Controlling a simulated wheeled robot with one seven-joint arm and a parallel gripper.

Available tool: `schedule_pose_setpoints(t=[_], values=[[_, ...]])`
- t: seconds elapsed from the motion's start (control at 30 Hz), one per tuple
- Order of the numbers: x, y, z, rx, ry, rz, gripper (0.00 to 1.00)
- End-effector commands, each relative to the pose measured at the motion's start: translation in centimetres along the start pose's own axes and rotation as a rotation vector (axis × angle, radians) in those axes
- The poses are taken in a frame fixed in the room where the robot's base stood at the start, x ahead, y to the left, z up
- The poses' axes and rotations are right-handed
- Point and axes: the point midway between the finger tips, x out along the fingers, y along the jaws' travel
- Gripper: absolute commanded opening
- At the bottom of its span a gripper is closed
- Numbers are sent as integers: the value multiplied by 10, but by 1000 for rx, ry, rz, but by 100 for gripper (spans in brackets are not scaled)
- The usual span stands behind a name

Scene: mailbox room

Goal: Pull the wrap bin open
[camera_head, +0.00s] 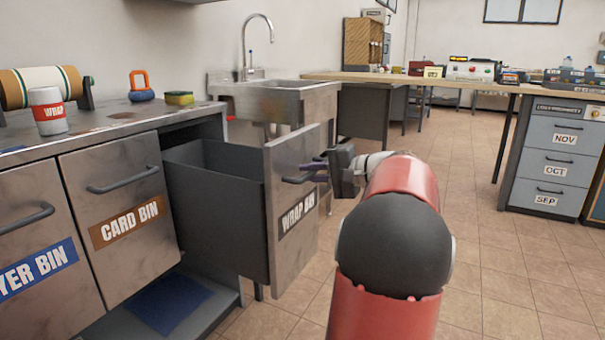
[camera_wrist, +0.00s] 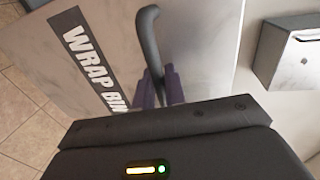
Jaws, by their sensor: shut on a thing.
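The wrap bin (camera_head: 292,192) is a drawer with a grey metal front labelled "WRAP BIN" and a dark box behind it. It stands pulled well out of the counter in the head view, with the open top of its dark box (camera_head: 215,190) showing. Its front (camera_wrist: 110,40) fills much of the wrist view. My gripper (camera_head: 318,172) is at the drawer front, its purple fingers shut on the dark bar handle (camera_head: 298,180). The handle (camera_wrist: 150,45) runs between the fingers in the wrist view. The bin's inside floor is hidden.
The closed card bin (camera_head: 112,205) and another labelled bin (camera_head: 35,245) are left of it. A wrap can (camera_head: 48,110), an orange-handled item (camera_head: 140,86) and a sponge (camera_head: 180,98) stand on the counter. A sink (camera_head: 268,92) is behind. Tiled floor (camera_head: 480,250) is clear at right.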

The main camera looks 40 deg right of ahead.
Motion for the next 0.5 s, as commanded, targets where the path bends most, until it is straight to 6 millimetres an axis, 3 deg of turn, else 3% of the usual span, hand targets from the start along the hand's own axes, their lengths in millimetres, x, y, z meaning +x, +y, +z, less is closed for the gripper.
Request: schedule_pose_setpoints(t=[0.3, 0.33, 0.43, 0.5], values=[[0, 1, 0, 1, -1, 1, 0], [0, 1, 0, 1, -1, 1, 16], [0, 1, 0, 1, -1, 1, 29], [0, 0, 0, 0, -1, 1, 30]])
